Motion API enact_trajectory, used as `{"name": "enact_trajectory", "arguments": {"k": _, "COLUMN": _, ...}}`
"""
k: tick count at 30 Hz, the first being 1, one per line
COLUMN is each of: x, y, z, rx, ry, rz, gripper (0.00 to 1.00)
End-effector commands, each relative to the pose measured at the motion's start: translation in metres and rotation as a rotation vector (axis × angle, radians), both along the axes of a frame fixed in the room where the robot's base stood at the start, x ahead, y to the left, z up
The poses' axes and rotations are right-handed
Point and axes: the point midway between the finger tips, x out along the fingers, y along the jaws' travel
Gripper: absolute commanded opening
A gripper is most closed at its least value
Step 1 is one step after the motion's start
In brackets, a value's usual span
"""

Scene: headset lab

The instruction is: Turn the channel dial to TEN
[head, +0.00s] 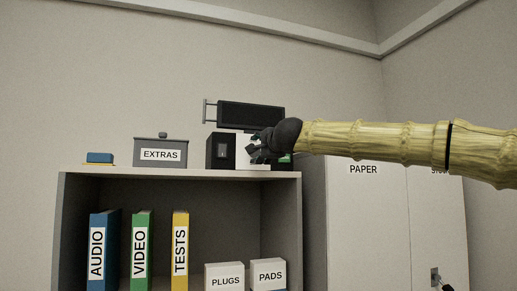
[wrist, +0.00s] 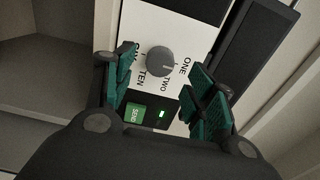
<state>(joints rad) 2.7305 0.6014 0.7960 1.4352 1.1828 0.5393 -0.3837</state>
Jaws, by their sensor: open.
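In the wrist view the channel dial (wrist: 160,61) is a round grey knob on a white panel. Labels ONE, TWO and TEN show around it, and another label at upper left is partly hidden by a finger. A faint pale mark sits on the knob's right side, on the side of ONE and TWO; its exact setting is hard to read. My gripper (wrist: 164,82) is open, its green-padded fingers on either side of the dial, seemingly apart from it. In the head view my gripper (head: 256,150) is in front of the white-and-black device (head: 220,151) and hides its dial.
A green SEND button (wrist: 135,113) and a small lit indicator (wrist: 162,114) lie below the dial. A dark screen (head: 250,116) rises behind the device. The EXTRAS box (head: 160,143) stands left on the shelf top (head: 200,173). A PAPER cabinet (head: 365,220) is at right.

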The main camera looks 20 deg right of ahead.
Motion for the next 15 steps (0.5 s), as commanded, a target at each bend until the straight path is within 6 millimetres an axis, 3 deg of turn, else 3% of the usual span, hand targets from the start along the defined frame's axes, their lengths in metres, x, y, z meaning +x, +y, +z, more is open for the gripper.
{"name": "enact_trajectory", "arguments": {"k": 6, "x": 0.025, "y": 0.0, "z": 0.001, "rx": 0.0, "ry": 0.001, "rz": -0.001, "gripper": 0.56}}
{"name": "enact_trajectory", "arguments": {"k": 15, "x": 0.036, "y": -0.001, "z": 0.0, "rx": -0.001, "ry": 0.0, "rz": -0.002, "gripper": 0.56}}
